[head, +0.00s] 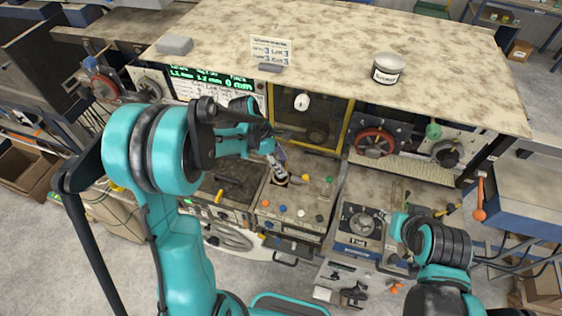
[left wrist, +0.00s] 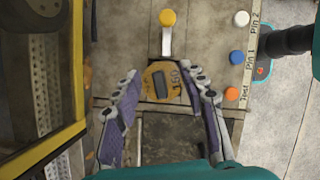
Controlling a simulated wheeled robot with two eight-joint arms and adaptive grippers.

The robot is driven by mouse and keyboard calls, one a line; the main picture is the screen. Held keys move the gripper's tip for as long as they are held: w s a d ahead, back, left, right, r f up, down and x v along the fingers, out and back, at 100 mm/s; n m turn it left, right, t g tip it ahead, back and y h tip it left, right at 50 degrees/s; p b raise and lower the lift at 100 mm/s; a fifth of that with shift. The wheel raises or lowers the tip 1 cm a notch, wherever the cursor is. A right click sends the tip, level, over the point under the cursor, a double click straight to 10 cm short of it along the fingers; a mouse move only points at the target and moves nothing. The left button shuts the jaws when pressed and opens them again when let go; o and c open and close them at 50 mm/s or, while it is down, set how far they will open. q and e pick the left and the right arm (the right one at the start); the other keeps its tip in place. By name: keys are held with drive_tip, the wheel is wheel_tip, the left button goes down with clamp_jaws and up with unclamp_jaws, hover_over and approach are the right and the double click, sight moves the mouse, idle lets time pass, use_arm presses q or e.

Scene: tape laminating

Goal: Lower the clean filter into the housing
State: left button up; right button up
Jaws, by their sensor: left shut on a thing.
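My left gripper (head: 279,164) is over the light panel at the middle of the machine, below the yellow-framed window. In the left wrist view my left gripper (left wrist: 163,98) has its purple-padded fingers on both sides of a round tan piece (left wrist: 174,82) with a dark rectangle and handwritten marks. I take this piece to be the filter; its underside is hidden. A dark recess (left wrist: 170,138) lies below it in that view. I cannot tell whether it is the housing, or whether the piece touches it. My right gripper (head: 396,226) is at the lower right, its fingers too small to read.
A yellow knob (left wrist: 167,18) on a pale stem stands close beyond the tan piece. White, blue (left wrist: 236,57) and orange (left wrist: 231,94) buttons line the panel. The yellow frame (left wrist: 70,135) is close on the left. A jar (head: 388,69) stands on the machine's top.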

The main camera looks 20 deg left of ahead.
use_arm(q)
drive_tip(key=shift+f, duration=0.2)
drive_tip(key=shift+f+b, duration=1.1)
drive_tip(key=shift+b, duration=0.1)
drive_tip(key=shift+f, duration=0.2)
drive_tip(key=shift+f+b, duration=1.2)
drive_tip(key=shift+b, duration=0.1)
drive_tip(key=o, duration=1.2)
drive_tip(key=shift+o, duration=0.2)
drive_tip(key=v, duration=1.2)
